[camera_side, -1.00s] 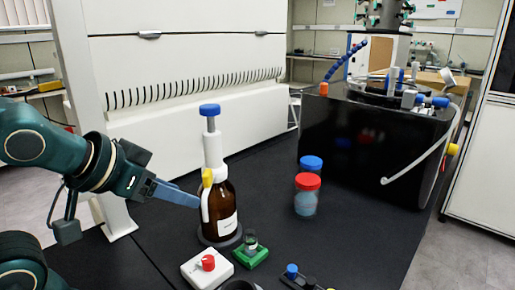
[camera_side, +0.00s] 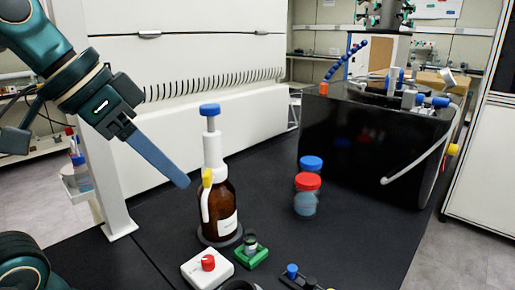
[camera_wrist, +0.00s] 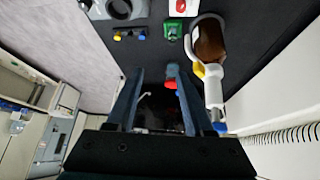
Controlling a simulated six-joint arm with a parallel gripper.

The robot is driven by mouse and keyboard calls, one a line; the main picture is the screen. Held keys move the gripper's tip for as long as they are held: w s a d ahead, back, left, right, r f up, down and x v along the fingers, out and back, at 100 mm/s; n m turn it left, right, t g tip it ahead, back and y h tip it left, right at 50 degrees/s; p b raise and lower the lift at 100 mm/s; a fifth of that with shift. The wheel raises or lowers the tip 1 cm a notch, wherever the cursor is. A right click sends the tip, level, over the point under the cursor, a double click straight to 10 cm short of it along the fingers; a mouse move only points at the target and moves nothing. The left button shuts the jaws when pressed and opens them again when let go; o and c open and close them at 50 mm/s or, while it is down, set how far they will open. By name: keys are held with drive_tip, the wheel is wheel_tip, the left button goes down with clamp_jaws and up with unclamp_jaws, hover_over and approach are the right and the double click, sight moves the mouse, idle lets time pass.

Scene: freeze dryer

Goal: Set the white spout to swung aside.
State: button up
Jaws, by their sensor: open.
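A brown dispenser bottle (camera_side: 222,212) stands upright in a dark round base, with a white neck and a blue knob (camera_side: 210,110) on top. The white spout (camera_side: 204,206) hangs down along the bottle's left front side from a yellow piece (camera_side: 207,178). My gripper (camera_side: 186,182) is left of the yellow piece, its fingers slanting down toward the bottle, apart from the spout as far as I can see. In the wrist view the gripper (camera_wrist: 155,72) is open with nothing between its fingers, and the bottle (camera_wrist: 208,40) and yellow piece (camera_wrist: 198,69) are right of them.
A white box with a red knob (camera_side: 208,263) and a green holder with a small vial (camera_side: 250,249) stand in front of the bottle. Jars with red (camera_side: 307,181) and blue (camera_side: 311,163) lids stand to the right. A white post (camera_side: 108,180) is behind my gripper.

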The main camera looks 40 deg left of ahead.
drive_tip(key=w+a+r+t, duration=0.1)
drive_tip(key=w+a+r, duration=0.25)
drive_tip(key=r, duration=0.35)
drive_tip(key=w+a+r+t, duration=0.2)
drive_tip(key=w+a+r, duration=0.15)
drive_tip(key=r, duration=0.25)
drive_tip(key=shift+n+y, duration=0.7)
drive_tip(key=shift+n, duration=0.2)
drive_tip(key=shift+w+a+f, duration=0.6)
drive_tip(key=shift+w, duration=0.6)
drive_tip(key=shift+w+a+f, duration=0.6)
drive_tip(key=shift+w, duration=0.65)
drive_tip(key=shift+w+a+f, duration=0.6)
drive_tip(key=shift+w, duration=0.6)
drive_tip(key=s+d+r+m, duration=0.1)
drive_tip(key=s+d+r, duration=0.2)
drive_tip(key=s+r, duration=0.5)
drive_tip(key=shift+h, duration=0.3)
